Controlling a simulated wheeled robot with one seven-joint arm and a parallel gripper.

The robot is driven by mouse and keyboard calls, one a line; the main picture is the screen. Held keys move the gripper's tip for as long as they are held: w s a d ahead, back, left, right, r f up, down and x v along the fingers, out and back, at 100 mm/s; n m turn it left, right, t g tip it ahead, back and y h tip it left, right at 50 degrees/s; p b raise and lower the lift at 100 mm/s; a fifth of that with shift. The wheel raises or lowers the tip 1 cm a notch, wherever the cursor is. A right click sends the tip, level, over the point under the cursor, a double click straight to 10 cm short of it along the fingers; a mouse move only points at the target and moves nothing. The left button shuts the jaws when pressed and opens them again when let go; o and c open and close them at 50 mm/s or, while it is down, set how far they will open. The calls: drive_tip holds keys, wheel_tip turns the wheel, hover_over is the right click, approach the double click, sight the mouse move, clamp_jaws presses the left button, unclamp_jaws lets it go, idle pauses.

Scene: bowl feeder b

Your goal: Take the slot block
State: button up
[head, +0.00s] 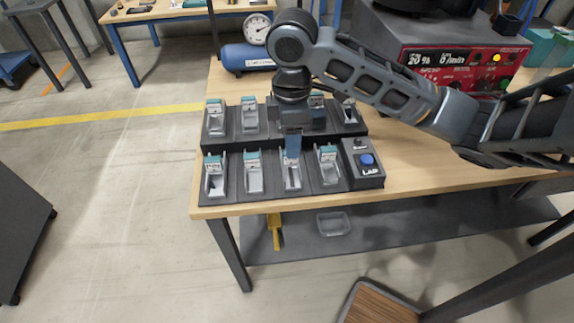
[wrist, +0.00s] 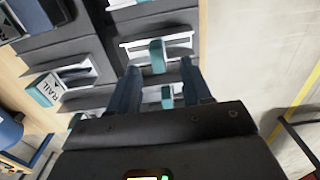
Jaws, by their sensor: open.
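My gripper (head: 292,150) points down over the front row of the black bin rack (head: 225,194), above its third bin from the left. That bin (head: 292,183) is light grey with a teal-edged label and holds a narrow dark part, too small to identify. In the wrist view my gripper (wrist: 160,66) is open. A teal piece (wrist: 157,55) shows between its fingers, in front of a white-edged bin (wrist: 180,44); nothing is seen gripped. I cannot tell which part is the slot block, as most labels are unreadable. My wrist and fingers hide part of the rack's back row.
A red machine (head: 460,66) and a blue air tank (head: 247,56) stand behind. Several other labelled bins flank the gripper, one marked RAIL (wrist: 43,89). Bare wooden bench (head: 430,165) lies right.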

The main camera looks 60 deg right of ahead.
sight(290, 162)
wheel_tip(290, 162, down, 5)
drive_tip(key=shift+w+d, duration=0.1)
drive_tip(key=shift+c, duration=0.2)
clamp_jaws()
idle(0.4)
